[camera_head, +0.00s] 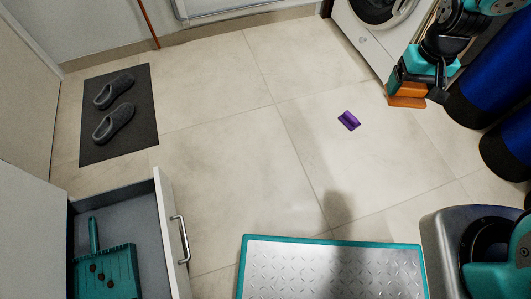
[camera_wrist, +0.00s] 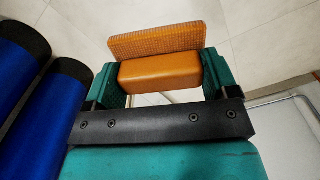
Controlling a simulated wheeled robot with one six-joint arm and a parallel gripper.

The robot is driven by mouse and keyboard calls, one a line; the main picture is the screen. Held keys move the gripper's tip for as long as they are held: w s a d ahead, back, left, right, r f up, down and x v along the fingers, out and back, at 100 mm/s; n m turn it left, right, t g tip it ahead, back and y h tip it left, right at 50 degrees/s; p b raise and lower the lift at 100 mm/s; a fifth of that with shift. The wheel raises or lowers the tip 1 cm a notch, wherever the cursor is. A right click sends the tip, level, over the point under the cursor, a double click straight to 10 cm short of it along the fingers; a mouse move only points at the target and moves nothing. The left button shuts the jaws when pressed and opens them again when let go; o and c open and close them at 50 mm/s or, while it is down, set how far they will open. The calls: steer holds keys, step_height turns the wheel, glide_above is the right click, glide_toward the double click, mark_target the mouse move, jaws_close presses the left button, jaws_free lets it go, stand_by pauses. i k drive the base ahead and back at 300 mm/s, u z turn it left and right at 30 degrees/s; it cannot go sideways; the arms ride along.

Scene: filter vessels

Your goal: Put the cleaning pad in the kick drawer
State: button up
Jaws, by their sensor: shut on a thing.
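An orange cleaning pad (camera_head: 406,101), a block on a flatter textured base, is between the fingers of my gripper (camera_head: 413,86) at the upper right, above the floor. In the wrist view the orange pad (camera_wrist: 158,71) sits between both teal fingers, and my gripper (camera_wrist: 160,78) is shut on it. A smaller purple pad-like piece (camera_head: 348,121) with a similar form lies on the floor left of my gripper. The kick drawer (camera_head: 170,225) is pulled open at the lower left, far from my gripper. A teal dustpan (camera_head: 106,272) with several brown bits lies inside it.
A dark mat (camera_head: 135,138) with grey slippers (camera_head: 113,122) lies at the upper left. A metal tread platform (camera_head: 335,275) with a teal rim is at the bottom. Blue cylinders (camera_head: 495,85) and a white washing machine (camera_head: 365,40) stand right. The tiled floor between is mostly clear.

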mark_target(153, 251)
steer(key=z, duration=0.5)
steer(key=i, duration=1.05)
steer(key=u, duration=3.6)
steer(key=i, duration=0.5)
steer(key=u, duration=0.05)
